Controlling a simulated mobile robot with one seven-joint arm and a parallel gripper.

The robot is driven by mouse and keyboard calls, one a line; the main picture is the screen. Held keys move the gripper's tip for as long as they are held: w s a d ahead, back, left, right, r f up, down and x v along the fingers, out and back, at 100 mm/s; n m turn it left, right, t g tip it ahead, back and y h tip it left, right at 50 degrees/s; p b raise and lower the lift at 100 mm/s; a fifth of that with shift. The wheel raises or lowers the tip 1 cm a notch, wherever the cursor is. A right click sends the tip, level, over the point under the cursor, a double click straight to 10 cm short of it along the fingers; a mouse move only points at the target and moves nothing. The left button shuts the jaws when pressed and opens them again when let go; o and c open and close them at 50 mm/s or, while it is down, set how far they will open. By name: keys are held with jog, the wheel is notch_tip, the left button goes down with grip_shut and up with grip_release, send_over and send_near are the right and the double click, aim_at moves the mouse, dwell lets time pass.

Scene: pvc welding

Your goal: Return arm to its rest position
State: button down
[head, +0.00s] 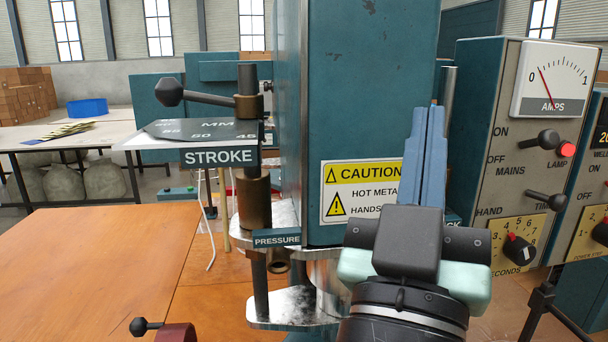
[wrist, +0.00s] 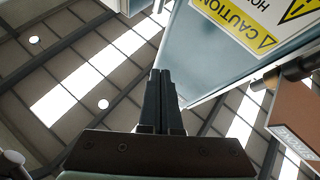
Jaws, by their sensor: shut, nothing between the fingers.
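My gripper (head: 432,112) points upward in the head view, its two blue fingers pressed together with nothing between them. It stands in front of the teal machine column (head: 361,85) and covers part of the yellow caution sign (head: 345,195). In the wrist view my gripper (wrist: 160,75) also shows shut, its dark fingers pointing up towards the ceiling. The teal column (wrist: 200,65) with the caution sign (wrist: 240,20) is beside the fingers at the upper right. I cannot tell the gap between the fingers and the column.
A control panel (head: 502,100) with an amps dial (head: 555,82) and knobs stands close on the right. A stroke plate (head: 218,157) with a lever (head: 205,97) is at the left of the column. The wooden table (head: 95,260) at the left is mostly clear.

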jog(key=s+a+r+n+t+y+p, duration=0.2)
jog(key=s+a+r+n+t+y, duration=0.15)
jog(key=a+r+y, duration=0.8)
notch_tip(320, 180, up, 10)
jog(key=p, duration=1.1)
jog(key=shift+f+t+h, duration=0.25)
jog(key=shift+t+h, duration=0.1)
jog(key=shift+t, duration=0.1)
jog(key=shift+d+m, duration=0.1)
jog(key=shift+m, duration=0.15)
